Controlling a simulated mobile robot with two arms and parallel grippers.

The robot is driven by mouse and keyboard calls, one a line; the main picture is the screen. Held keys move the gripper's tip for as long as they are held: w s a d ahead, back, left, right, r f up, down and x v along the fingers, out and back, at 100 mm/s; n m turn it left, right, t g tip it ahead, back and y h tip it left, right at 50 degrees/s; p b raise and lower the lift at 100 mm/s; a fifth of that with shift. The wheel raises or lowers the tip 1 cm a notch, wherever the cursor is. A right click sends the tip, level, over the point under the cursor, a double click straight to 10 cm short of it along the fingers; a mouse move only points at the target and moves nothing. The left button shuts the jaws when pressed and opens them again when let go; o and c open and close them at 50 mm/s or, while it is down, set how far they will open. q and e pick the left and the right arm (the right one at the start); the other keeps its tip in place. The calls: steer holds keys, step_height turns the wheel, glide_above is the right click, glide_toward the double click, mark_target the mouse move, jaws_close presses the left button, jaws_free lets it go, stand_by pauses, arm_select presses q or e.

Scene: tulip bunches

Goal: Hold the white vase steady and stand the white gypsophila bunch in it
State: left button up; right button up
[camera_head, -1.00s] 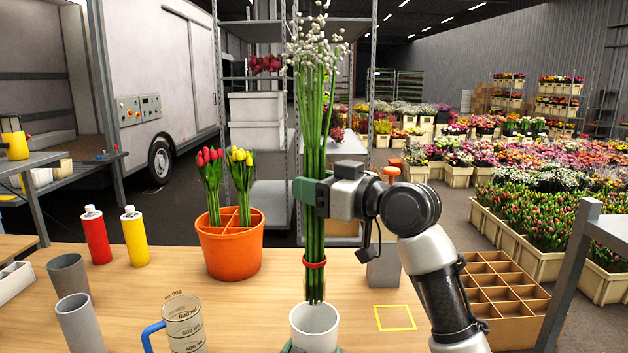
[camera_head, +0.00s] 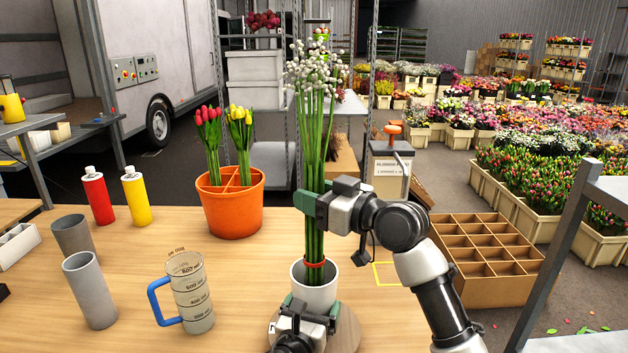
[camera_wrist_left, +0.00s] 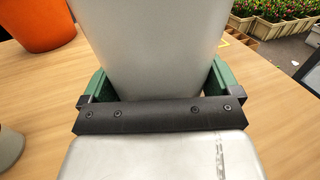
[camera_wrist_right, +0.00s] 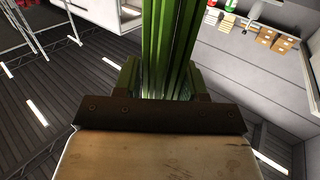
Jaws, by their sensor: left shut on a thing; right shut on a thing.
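The white vase (camera_head: 314,295) stands on a round board (camera_head: 345,330) on the table, at the lower middle of the head view. My left gripper (camera_head: 306,312) is shut on its side; the vase also fills the left wrist view (camera_wrist_left: 150,45). The white gypsophila bunch (camera_head: 316,140) is upright, its long green stems bound by a red band at about the vase's rim. Its lower stem ends are inside the vase and hidden. My right gripper (camera_head: 318,207) is shut around the stems above the vase; they also show in the right wrist view (camera_wrist_right: 170,50).
A measuring jug (camera_head: 190,295) and grey cylinders (camera_head: 88,290) stand to the left. An orange pot (camera_head: 232,210) with tulips, a red bottle (camera_head: 98,195) and a yellow bottle (camera_head: 136,195) stand behind. A compartment box (camera_head: 485,260) is at the right.

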steer(key=shift+f, duration=4.5)
steer(key=shift+f, duration=0.2)
steer(key=shift+f, duration=0.4)
steer(key=o, duration=1.6)
glide_toward(323, 248)
